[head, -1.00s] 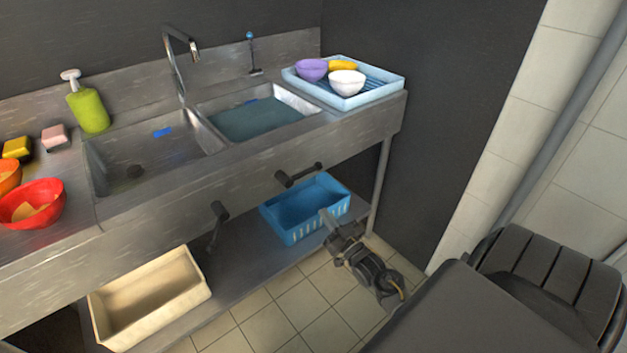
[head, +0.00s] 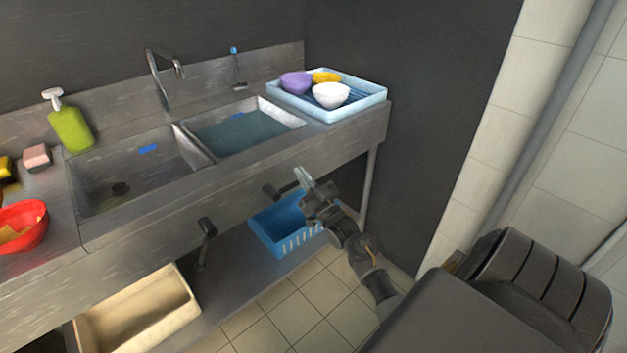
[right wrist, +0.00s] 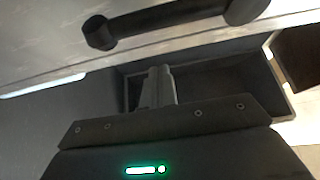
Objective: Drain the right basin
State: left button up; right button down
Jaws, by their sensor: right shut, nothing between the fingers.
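The right basin (head: 240,135) of the steel sink holds murky blue-green water. On the front panel below it, the right lever (head: 270,190) has a dark round hub, and its arm points right, partly hidden behind my right gripper. My right gripper (head: 302,176) is shut and empty, in front of that lever's right end in the head view. In the right wrist view the lever's dark bar (right wrist: 165,22) runs across the top, beyond and above the shut fingertips (right wrist: 158,70). I cannot tell whether they touch it. My left gripper is not in view.
The left basin (head: 125,180) looks empty; its lever (head: 206,230) hangs down. A blue basket (head: 272,232) and a cream bin (head: 140,315) sit on the lower shelf. A light-blue tray (head: 360,103) with bowls stands right of the basin. A table leg (head: 369,185) stands at right.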

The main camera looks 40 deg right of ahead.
aim_at(291, 186)
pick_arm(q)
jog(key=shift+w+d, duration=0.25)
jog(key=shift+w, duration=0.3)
pick_arm(e)
jog(key=shift+w+f, duration=0.25)
jog(key=shift+f, duration=0.75)
jog(key=shift+w+f, duration=0.2)
jog(key=shift+f, duration=0.75)
pick_arm(q)
jog(key=shift+b, duration=0.3)
pick_arm(e)
jog(key=shift+a+f, duration=0.1)
